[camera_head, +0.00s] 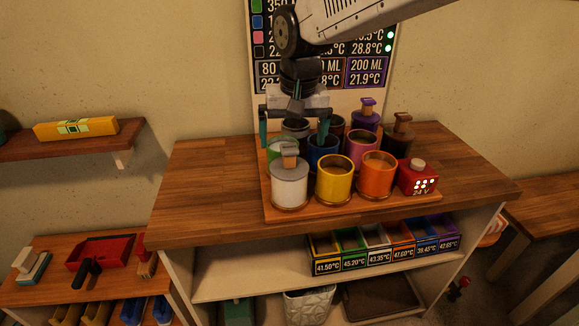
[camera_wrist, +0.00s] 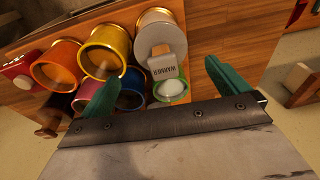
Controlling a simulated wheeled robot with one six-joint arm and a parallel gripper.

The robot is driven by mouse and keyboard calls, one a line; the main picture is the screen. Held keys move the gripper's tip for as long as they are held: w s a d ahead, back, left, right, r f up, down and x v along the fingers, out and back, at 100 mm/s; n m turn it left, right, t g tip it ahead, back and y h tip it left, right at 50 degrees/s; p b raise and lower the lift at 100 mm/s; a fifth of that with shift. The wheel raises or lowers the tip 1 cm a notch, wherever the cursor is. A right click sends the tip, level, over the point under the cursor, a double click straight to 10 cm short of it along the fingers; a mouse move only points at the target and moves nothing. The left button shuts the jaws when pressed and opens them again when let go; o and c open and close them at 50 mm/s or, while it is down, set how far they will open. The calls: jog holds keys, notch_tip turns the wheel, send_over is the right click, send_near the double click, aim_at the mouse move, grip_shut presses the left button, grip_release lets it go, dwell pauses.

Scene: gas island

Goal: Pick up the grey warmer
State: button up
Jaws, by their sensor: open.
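The grey warmer (camera_head: 289,186) is a pale cylinder with a grey lid and a brownish upright handle. It stands upright at the front left of the wooden tray (camera_head: 278,213). In the wrist view the warmer (camera_wrist: 165,38) is at top centre, its handle marked WARMER. My gripper (camera_head: 293,133) is open and points down over the back left of the cups, behind and above the warmer. In the wrist view my gripper (camera_wrist: 160,78) has its green fingers spread, with the handle seen between them. Nothing is held.
A green cup (camera_wrist: 171,91) sits close behind the warmer. A yellow cup (camera_head: 334,178) stands right of it, then an orange cup (camera_head: 376,175) and a red heater box (camera_head: 418,178). Blue and pink cups stand behind. The wooden top left of the tray (camera_head: 205,185) is clear.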

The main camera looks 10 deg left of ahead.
aim_at(289, 158)
jog(key=shift+s+a+r, duration=0.1)
jog(key=shift+s+a, duration=0.15)
jog(key=shift+a, duration=0.15)
jog(key=shift+f+h, duration=0.2)
jog(key=shift+h, duration=0.1)
jog(key=f, duration=0.2)
jog(key=w+f, duration=0.1)
jog(key=f, duration=0.4)
jog(key=shift+w+a, duration=0.15)
jog(key=shift+w, duration=0.25)
jog(key=c, duration=1)
